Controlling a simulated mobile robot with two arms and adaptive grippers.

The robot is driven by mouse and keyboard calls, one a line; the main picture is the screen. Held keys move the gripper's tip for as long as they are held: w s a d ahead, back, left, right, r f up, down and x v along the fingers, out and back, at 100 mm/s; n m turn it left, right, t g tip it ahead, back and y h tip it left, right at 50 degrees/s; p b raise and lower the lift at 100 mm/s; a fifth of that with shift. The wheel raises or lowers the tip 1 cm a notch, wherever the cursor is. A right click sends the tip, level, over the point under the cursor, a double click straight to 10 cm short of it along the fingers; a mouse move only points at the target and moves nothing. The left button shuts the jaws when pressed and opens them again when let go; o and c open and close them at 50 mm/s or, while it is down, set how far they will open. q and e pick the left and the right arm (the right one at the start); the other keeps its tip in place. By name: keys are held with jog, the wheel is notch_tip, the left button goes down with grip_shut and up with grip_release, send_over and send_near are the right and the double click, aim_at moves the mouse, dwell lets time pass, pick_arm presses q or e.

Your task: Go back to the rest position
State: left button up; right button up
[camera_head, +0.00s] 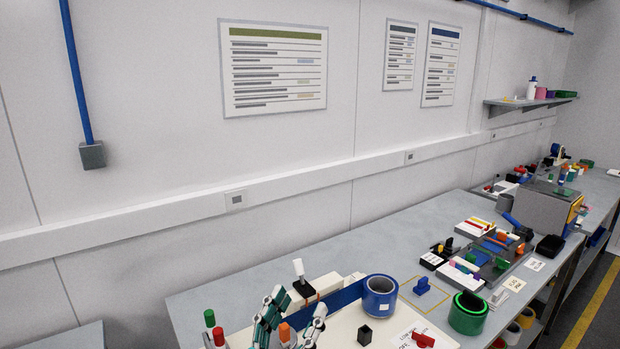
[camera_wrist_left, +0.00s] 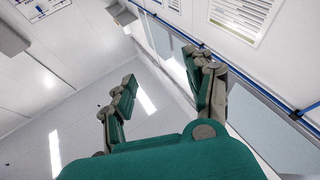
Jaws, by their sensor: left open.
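My left gripper (camera_head: 289,318) shows at the bottom of the head view, its teal and grey fingers pointing up over the near part of the bench. In the left wrist view the two fingers (camera_wrist_left: 160,78) stand wide apart with nothing between them. An orange-topped piece (camera_head: 284,332) shows between the fingers in the head view; I cannot tell its distance from them. My right gripper is in neither view.
The grey bench (camera_head: 380,237) carries a blue tape roll (camera_head: 380,297), a green roll (camera_head: 468,313), a small black cup (camera_head: 365,335), a blue part (camera_head: 421,286) and a green-topped peg (camera_head: 210,318). The wall (camera_head: 180,150) stands behind the bench.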

pick_arm(q)
jog(key=s+a+f+n+g+y, duration=0.2)
jog(key=a+f+n+g+y, duration=0.15)
jog(key=a+f+y, duration=0.5)
jog(key=s+a+f+n+g+y, duration=0.2)
jog(key=a+f+g+y, duration=0.3)
jog(key=f, duration=0.7)
jog(key=s+a+f+m+g+h, duration=0.1)
jog(key=s+a+f+g, duration=0.25)
jog(key=s+f, duration=0.4)
jog(key=s+a+f+m+g+h, duration=0.2)
jog(key=s+f+g, duration=0.3)
jog(key=s, duration=0.6)
notch_tip(320, 180, down, 31)
jog(key=s+g+b, duration=0.1)
jog(key=s+b, duration=0.1)
jog(key=b, duration=0.2)
jog(key=s+a+f+g+b, duration=0.1)
jog(key=s+a+f+b, duration=0.1)
jog(key=s+f, duration=1.3)
notch_tip(320, 180, down, 2)
jog(key=shift+s+a+f+b, duration=0.1)
jog(key=shift+s+a+b, duration=0.1)
jog(key=shift+s+b, duration=0.25)
